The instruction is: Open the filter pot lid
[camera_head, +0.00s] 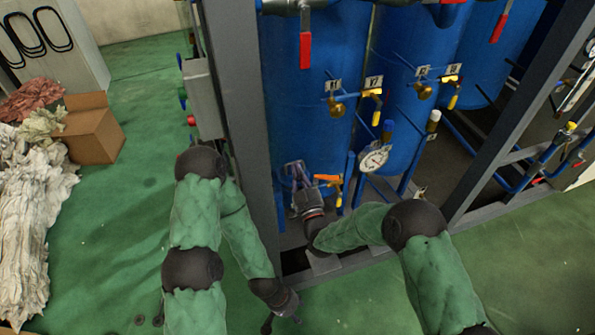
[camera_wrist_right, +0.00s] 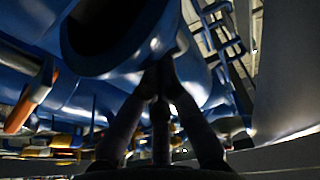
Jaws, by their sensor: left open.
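My right gripper (camera_head: 297,172) reaches in to the foot of a tall blue tank (camera_head: 305,120), beside an orange-handled valve (camera_head: 328,179). In the right wrist view its dark fingers (camera_wrist_right: 160,82) converge close under the rim of a blue cylindrical part (camera_wrist_right: 160,42) with a dark round opening or hollow face. I cannot tell whether the fingers grip this part or only touch it. I cannot make out the filter pot lid for certain. My left gripper (camera_head: 283,321) is open and empty, low over the green floor, in front of the frame.
A grey steel post (camera_head: 238,90) stands left of the tank. A pressure gauge (camera_head: 374,160) and yellow-handled valves (camera_head: 372,95) sit right of my right gripper. A cardboard box (camera_head: 92,135) and crumpled sheets (camera_head: 25,220) lie at left. Green floor between is clear.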

